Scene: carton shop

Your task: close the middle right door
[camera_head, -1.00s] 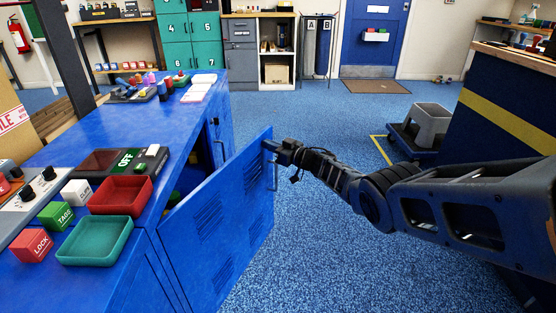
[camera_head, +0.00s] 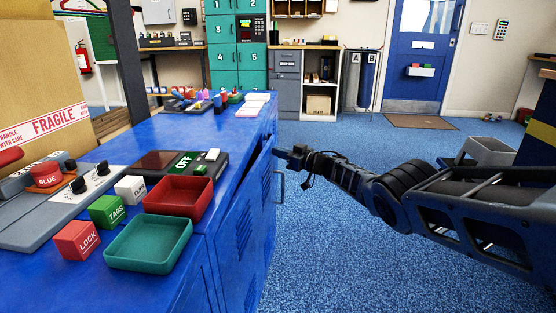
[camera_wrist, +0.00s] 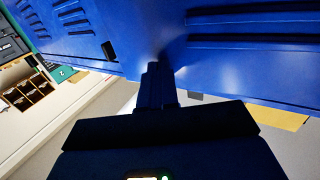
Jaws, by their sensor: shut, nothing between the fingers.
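The blue vented locker door (camera_head: 246,228) on the side of the blue cabinet (camera_head: 215,262) stands slightly ajar in the head view, with a narrow dark gap at its top edge. Its handle (camera_head: 280,186) is on the outer face near the far edge. My gripper (camera_head: 281,155) is shut and empty at the door's upper outer edge, just above the handle. In the wrist view the shut fingers (camera_wrist: 157,75) meet a blue panel with slots (camera_wrist: 240,55). Whether they press on it or just sit close is hard to tell.
On the cabinet top are a red tray (camera_head: 178,198), a teal tray (camera_head: 149,243), labelled cubes (camera_head: 107,211) and a control panel (camera_head: 70,190). A grey bin (camera_head: 488,152) stands at the right. The blue floor (camera_head: 350,250) beside the cabinet is clear.

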